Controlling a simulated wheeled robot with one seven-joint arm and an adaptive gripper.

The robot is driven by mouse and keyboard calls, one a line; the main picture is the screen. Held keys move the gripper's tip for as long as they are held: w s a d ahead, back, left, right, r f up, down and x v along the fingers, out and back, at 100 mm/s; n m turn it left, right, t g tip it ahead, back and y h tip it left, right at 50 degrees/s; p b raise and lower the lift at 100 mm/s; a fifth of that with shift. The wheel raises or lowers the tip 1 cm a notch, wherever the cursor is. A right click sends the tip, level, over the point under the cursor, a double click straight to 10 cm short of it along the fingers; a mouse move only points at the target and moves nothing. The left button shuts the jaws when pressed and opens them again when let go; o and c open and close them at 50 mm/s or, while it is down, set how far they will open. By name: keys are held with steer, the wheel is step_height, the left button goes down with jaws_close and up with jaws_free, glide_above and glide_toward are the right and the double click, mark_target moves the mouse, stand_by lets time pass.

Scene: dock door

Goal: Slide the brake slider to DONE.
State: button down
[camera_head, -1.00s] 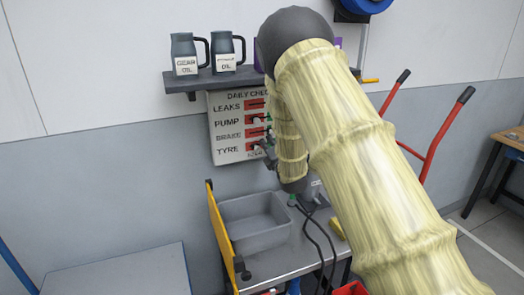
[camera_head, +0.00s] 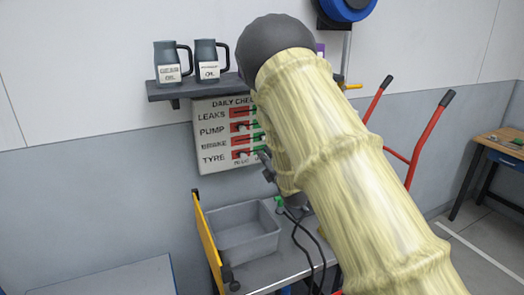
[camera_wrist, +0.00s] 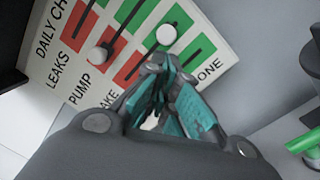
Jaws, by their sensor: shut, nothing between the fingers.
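The white daily-check board (camera_head: 205,175) hangs on the wall with LEAKS, PUMP, BRAKE and TYRE rows of red and green slots. In the wrist view the board (camera_wrist: 45,68) appears turned. One round white slider knob (camera_wrist: 97,54) sits at a red end near the PUMP label. Another white knob (camera_wrist: 166,34) sits over green further along; I cannot tell whether its row is BRAKE. My gripper (camera_wrist: 166,72) is shut and empty in front of the lower rows, partly covering the BRAKE and DONE lettering. Contact with a slider cannot be told. My arm hides the board's right side in the head view.
A shelf (camera_head: 200,88) with two dark oil jugs is above the board. A grey bin (camera_head: 243,235) stands on the bench below, beside a yellow-edged panel (camera_head: 207,240). A red hand truck (camera_head: 425,140) is at right. A green object (camera_wrist: 303,142) shows at the wrist view's right edge.

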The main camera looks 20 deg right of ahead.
steer(key=s+f, duration=0.1)
steer(key=s, duration=0.7)
steer(key=shift+d, duration=0.35)
steer(key=shift+d, duration=0.1)
